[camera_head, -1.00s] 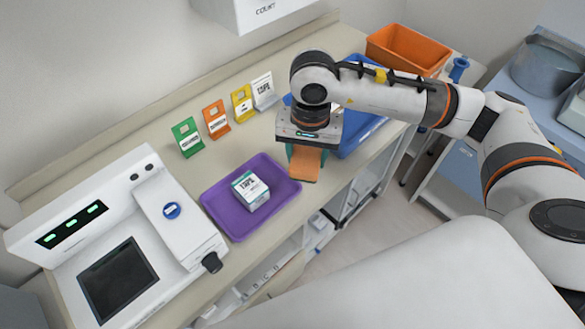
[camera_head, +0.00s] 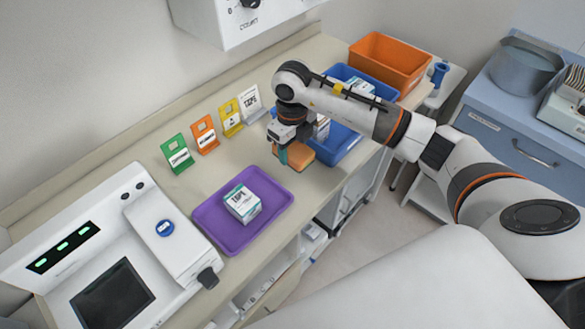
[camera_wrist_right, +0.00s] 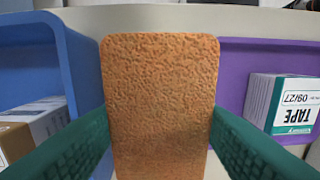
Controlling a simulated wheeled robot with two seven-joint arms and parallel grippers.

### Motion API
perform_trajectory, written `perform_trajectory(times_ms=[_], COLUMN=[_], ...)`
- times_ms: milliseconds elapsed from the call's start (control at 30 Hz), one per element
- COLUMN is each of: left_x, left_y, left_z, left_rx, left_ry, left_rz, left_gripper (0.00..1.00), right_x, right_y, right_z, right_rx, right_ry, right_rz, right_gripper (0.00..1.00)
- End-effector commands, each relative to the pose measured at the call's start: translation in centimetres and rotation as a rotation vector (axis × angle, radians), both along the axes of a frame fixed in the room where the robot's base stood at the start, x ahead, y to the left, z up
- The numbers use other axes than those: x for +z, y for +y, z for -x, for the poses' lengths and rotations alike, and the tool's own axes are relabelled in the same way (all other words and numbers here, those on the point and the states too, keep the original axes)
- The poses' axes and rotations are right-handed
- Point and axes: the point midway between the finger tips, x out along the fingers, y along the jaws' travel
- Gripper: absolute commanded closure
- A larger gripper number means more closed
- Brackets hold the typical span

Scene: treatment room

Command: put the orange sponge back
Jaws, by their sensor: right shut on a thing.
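The orange sponge (camera_head: 300,154) is held in my right gripper (camera_head: 284,158) over the counter, between the purple tray and the blue bin. In the right wrist view the sponge (camera_wrist_right: 160,105) stands between the two green fingers, which are shut on its sides. Whether its lower edge touches the counter I cannot tell. The orange card (camera_head: 205,136) stands in a row with green, yellow and white cards along the back of the counter. My left gripper does not show.
The purple tray (camera_head: 213,237) holds a tape box (camera_head: 243,203). The blue bin (camera_head: 346,152) holds boxes, and an orange bin (camera_head: 389,62) stands behind it. A white device (camera_head: 165,236) fills the counter's left. Bare counter lies between tray and cards.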

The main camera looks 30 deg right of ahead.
Motion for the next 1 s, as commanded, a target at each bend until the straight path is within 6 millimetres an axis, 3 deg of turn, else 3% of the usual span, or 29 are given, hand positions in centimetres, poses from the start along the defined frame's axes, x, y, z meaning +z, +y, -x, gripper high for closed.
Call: perform_trajectory(times_ms=[133, 567, 933, 967, 1000], left_x=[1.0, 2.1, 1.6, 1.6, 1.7], left_y=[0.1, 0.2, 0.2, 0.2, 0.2], left_z=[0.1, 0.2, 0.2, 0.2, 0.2], left_rx=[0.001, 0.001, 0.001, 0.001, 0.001], left_ry=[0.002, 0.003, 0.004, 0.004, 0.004], left_rz=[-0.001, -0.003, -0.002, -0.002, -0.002], left_gripper=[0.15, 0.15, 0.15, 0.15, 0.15], right_x=[-2.5, -7.1, -7.9, -7.8, -7.7], right_y=[0.0, 0.1, 0.0, 0.0, 0.0], right_z=[0.1, 0.1, 0.0, 0.0, 0.0], right_rx=[0.002, 0.004, 0.005, 0.005, 0.005], right_ry=[0.005, 0.003, -0.001, -0.002, -0.002], right_rz=[0.000, -0.001, 0.000, -0.001, -0.001], right_gripper=[0.67, 0.67, 0.67, 0.47, 0.40])
